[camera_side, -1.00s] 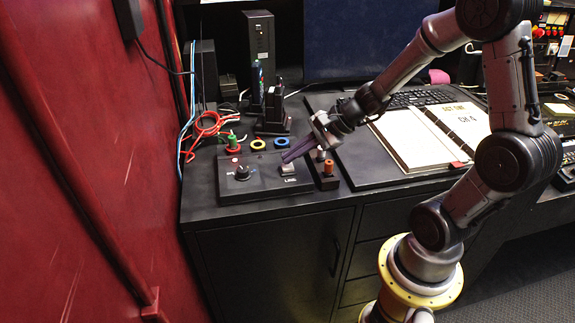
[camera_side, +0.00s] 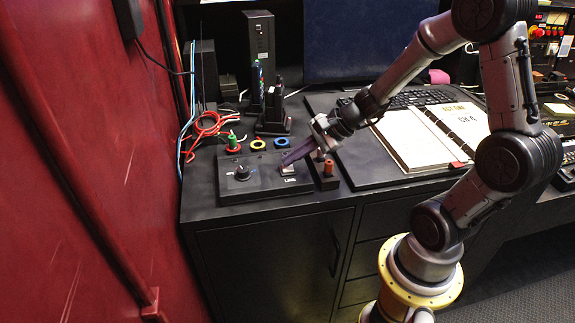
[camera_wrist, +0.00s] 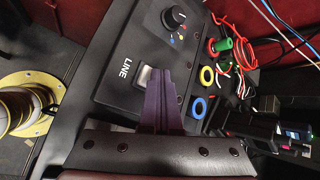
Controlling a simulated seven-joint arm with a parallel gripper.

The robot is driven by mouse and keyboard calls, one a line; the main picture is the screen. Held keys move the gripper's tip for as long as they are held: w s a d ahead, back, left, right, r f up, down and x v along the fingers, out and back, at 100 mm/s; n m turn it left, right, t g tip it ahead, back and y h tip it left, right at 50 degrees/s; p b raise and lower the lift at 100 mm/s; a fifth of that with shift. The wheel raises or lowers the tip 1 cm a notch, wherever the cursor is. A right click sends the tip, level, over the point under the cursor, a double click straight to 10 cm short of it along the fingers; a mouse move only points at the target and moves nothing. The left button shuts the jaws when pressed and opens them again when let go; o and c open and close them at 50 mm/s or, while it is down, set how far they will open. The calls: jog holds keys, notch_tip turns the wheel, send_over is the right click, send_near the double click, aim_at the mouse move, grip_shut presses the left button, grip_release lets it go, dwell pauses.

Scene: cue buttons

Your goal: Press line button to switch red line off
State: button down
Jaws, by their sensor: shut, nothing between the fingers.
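A dark control box (camera_side: 262,189) lies on the desk, with a knob (camera_side: 242,173) on its left and a light grey line button (camera_side: 288,170) on its right. The button (camera_wrist: 144,76) also shows beside the word LINE in the wrist view. My gripper (camera_side: 285,161) is shut and empty. Its purple fingers (camera_wrist: 170,72) are at the button and cover part of it; whether they touch it I cannot tell for sure. No lit red lamp is clear on the box.
Green, yellow (camera_side: 258,144) and blue (camera_side: 281,142) sockets stand along the back of the box. A small block with an orange post (camera_side: 328,168) is to the right. Red cables (camera_side: 208,124) and black devices (camera_side: 272,120) are behind. An open binder (camera_side: 430,135) lies further right.

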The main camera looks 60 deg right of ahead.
aim_at(293, 167)
jog(key=shift+r, duration=0.9)
jog(key=shift+r, duration=2.5)
